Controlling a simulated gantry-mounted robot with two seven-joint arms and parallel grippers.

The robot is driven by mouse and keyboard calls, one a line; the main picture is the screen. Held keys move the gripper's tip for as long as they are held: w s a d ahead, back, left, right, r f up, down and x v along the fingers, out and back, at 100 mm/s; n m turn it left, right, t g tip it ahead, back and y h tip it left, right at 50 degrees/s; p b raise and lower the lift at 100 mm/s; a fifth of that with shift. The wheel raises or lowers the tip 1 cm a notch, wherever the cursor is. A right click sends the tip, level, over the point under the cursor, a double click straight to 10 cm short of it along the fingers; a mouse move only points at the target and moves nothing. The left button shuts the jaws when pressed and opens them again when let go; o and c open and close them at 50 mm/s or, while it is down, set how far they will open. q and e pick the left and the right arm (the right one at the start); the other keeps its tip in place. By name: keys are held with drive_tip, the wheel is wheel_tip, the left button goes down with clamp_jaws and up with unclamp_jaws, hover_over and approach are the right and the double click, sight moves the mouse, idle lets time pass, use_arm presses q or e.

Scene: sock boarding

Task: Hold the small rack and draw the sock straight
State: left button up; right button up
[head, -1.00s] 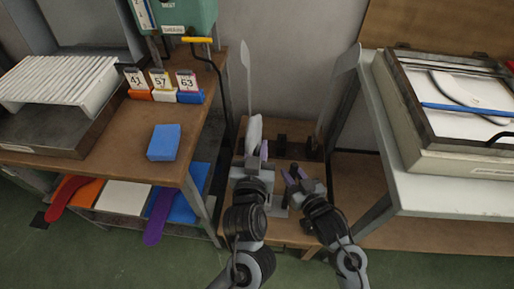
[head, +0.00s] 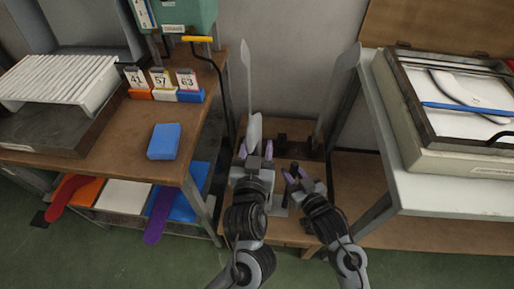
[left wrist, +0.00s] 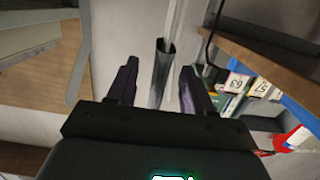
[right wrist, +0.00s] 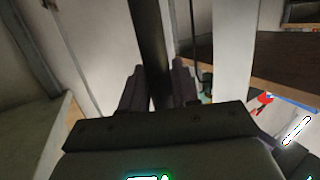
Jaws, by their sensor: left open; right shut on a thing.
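The white sock (head: 255,128) stands upright at the left of the small rack (head: 312,152), a low brown stand with dark fittings. My left gripper (head: 254,150) is open at the lower part of the sock, with its purple fingers apart on either side. In the left wrist view, a grey upright piece (left wrist: 161,78) shows between the open fingers; I cannot tell whether they touch it. My right gripper (head: 292,170) is shut on a dark post of the rack, right of the left gripper. The dark post (right wrist: 150,45) rises between its fingers in the right wrist view.
Pale upright boards stand behind, one at the left (head: 246,80) and one at the right (head: 344,85). A brown bench (head: 115,140) with a blue block (head: 164,142) is at the left. A pale table (head: 440,198) with a framed box is at the right.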

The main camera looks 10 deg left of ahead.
use_arm(q)
drive_tip(key=shift+s, duration=0.1)
drive_tip(key=s, duration=0.8)
drive_tip(key=shift+s, duration=0.4)
idle(0.7)
use_arm(e)
drive_tip(key=o, duration=0.9)
